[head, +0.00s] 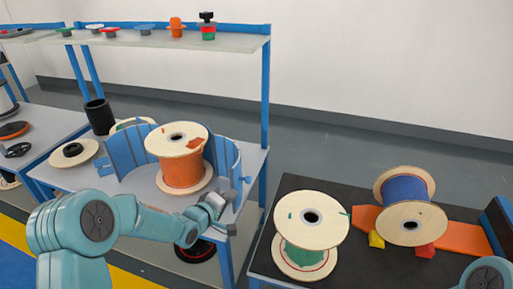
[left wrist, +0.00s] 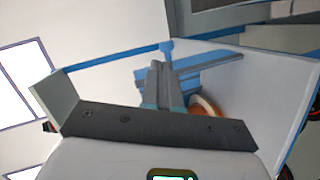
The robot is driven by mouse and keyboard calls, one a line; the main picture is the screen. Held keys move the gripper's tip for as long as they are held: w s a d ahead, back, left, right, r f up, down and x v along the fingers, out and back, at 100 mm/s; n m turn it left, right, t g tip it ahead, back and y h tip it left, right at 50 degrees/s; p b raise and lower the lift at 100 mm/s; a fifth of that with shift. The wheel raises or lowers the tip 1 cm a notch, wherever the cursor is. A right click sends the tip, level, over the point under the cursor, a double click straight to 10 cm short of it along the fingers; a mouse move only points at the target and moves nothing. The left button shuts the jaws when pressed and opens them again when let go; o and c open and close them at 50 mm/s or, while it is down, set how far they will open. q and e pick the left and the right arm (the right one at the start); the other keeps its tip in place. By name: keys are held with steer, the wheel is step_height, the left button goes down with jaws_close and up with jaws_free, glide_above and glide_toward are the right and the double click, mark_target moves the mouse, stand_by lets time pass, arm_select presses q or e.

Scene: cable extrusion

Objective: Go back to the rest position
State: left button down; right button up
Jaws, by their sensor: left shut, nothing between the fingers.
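My left gripper (head: 236,196) is at the front right corner of the workbench, beside the orange spool, with its arm coming in from the left. In the left wrist view its fingers (left wrist: 158,80) are together with nothing between them. The orange spool (head: 182,171) stands upright inside a blue curved holder (head: 128,148). Part of a round spool flange (left wrist: 205,106) shows behind the fingers in the left wrist view. My right gripper is out of view; only a piece of teal arm shows at the lower right corner.
A black-topped table (head: 292,183) on the right holds a green spool (head: 300,252) and a blue spool (head: 404,189) on an orange base (head: 462,234). A shelf (head: 150,40) with small coloured items spans above the workbench. A black cylinder (head: 100,116) stands at the back left.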

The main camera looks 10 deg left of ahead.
arm_select(q)
steer(key=s+d+f+g+p, duration=0.3)
steer(key=s+d+f+p, duration=0.15)
steer(key=s, duration=0.35)
steer(key=s+d+f+g+p, duration=0.35)
steer(key=s+f, duration=0.25)
steer(key=s, duration=0.2)
steer(key=s+f+m+g, duration=0.2)
steer(key=s+m+g, duration=0.1)
steer(key=s, duration=0.7)
steer(key=s+d+f+m+g, duration=0.1)
steer(key=s+m+g, duration=0.3)
steer(key=s, duration=0.5)
steer(key=shift+s+d+f+m+y, duration=0.2)
steer(key=shift+s+f+m+y, duration=0.15)
steer(key=shift+f+m, duration=0.45)
